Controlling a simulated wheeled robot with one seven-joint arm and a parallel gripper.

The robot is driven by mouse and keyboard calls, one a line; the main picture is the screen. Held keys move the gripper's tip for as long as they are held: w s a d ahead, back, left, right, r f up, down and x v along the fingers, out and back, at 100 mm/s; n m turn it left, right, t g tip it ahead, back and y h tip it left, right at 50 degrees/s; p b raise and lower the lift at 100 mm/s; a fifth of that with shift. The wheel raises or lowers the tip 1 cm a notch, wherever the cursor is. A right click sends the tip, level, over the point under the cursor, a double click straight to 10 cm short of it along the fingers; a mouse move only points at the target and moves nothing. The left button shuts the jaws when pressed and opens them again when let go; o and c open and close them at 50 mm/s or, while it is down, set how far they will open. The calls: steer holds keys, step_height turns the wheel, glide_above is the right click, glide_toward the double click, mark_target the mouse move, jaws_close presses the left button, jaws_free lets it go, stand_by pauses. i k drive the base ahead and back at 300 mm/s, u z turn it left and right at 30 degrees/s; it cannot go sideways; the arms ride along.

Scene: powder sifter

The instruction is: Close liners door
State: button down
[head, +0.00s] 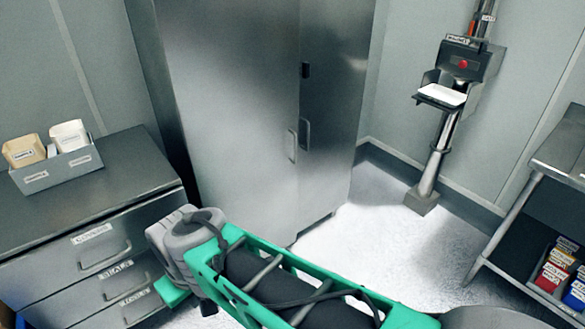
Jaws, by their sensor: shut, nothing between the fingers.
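A tall brushed-metal cabinet (235,110) stands in the middle of the view. Its wide left door (240,170) has a bar handle (291,147) near its right edge. Its narrower right door (335,120) has a handle close to the seam. The bottom edges of the two doors slope in different directions, so the left door appears to stand at an angle to the right one. No label reading liners is legible on it. My green and grey arm crosses the lower middle, in front of the cabinet's foot. My gripper's fingers are not visible.
A metal drawer unit (150,170) with labelled drawers stands at the left, with a grey bin (62,170) of cartons on top. A wall-mounted dispenser post (440,150) stands at the back right. A metal table (560,150) with boxes below is at the right. White floor (375,240) between is clear.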

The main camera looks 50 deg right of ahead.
mark_target(233, 66)
steer(key=k, duration=0.25)
steer(key=z, duration=1.05)
steer(key=i, duration=0.7)
steer(key=u, duration=1.1)
